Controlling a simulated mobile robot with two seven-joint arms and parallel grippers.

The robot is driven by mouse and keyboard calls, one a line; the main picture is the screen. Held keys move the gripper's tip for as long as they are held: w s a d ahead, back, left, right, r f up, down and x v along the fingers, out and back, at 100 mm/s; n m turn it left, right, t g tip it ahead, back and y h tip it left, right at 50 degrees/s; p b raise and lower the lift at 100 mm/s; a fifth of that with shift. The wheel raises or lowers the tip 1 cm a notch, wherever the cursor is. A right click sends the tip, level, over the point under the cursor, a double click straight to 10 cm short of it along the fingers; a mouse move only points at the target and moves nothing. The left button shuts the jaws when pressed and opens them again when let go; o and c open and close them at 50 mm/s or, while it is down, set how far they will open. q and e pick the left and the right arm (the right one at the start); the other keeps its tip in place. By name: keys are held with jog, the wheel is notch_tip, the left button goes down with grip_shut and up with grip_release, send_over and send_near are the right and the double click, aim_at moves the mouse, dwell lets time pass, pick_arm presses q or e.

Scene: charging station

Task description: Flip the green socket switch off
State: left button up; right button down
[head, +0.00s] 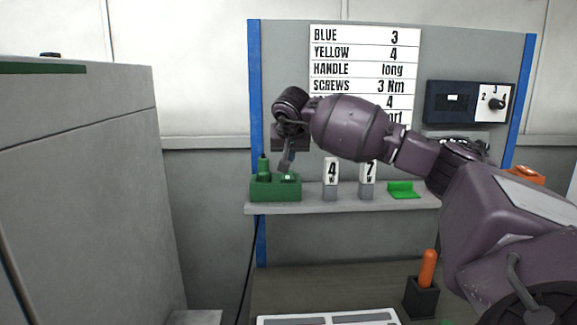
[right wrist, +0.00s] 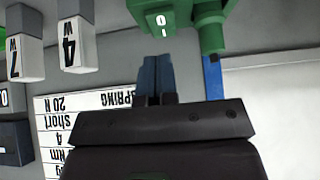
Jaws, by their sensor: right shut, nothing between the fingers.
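The green socket (head: 275,189) sits at the left end of the shelf, with a round green plug part standing up on its left side. Its small pale switch (head: 288,177) is on the right part of its top. In the right wrist view, the switch (right wrist: 158,19) shows O and I marks; which side is pressed I cannot tell. My right gripper (head: 286,167) points down just above the switch. Its fingers (right wrist: 155,60) are shut and empty, with a gap in the picture between tips and switch. My left gripper is not in view.
Two marked blocks, 4 (head: 331,180) and 7 (head: 367,180), stand right of the socket on the shelf (head: 310,206). A bright green holder (head: 403,190) is farther right. A sign (head: 365,45) and a dial box (head: 470,102) are on the panel behind.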

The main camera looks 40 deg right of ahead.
jog(key=shift+v, duration=2.15)
